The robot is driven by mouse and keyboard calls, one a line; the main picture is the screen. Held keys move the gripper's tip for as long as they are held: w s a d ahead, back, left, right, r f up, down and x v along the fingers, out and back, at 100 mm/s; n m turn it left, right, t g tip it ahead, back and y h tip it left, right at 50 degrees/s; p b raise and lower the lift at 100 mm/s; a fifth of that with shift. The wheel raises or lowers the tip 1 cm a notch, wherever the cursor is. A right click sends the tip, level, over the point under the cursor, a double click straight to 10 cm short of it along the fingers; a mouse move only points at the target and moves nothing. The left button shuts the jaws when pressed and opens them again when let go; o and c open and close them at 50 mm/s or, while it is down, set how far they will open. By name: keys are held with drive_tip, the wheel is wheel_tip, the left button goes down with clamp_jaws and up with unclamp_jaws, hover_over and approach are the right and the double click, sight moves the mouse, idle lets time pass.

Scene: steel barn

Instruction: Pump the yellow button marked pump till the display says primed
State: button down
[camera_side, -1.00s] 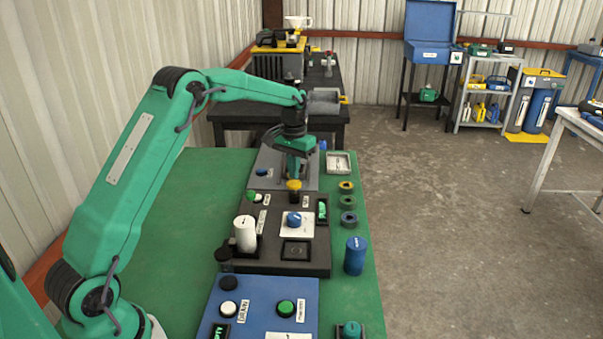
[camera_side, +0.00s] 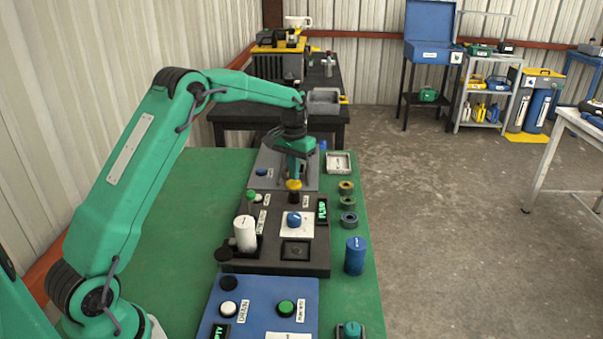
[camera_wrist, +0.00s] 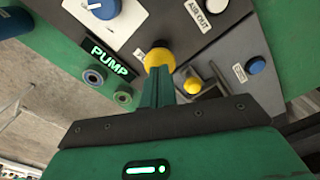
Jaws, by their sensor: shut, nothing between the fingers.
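The yellow button (camera_side: 294,185) is a round knob on a dark stem at the far edge of the black panel (camera_side: 262,223). It also shows in the wrist view (camera_wrist: 158,56), with a label beside it mostly hidden. My gripper (camera_side: 293,177) is shut and empty, pointing down with its fingertips at the button's top. In the wrist view my gripper (camera_wrist: 158,74) overlaps the button's edge and looks to touch it; how far the button is pressed I cannot tell. The display (camera_wrist: 110,60) reads PUMP in green letters; in the side view the display (camera_side: 322,211) is small.
A white cylinder (camera_side: 245,234), a blue dial (camera_side: 294,219) and a green knob (camera_side: 251,195) stand on the black panel. A blue panel (camera_side: 257,314) is nearer. A blue cylinder (camera_side: 355,256) and several rings (camera_side: 348,203) line the right edge.

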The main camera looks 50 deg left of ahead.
drive_tip(key=shift+f, duration=1.35)
idle(0.6)
drive_tip(key=shift+r, duration=3.8)
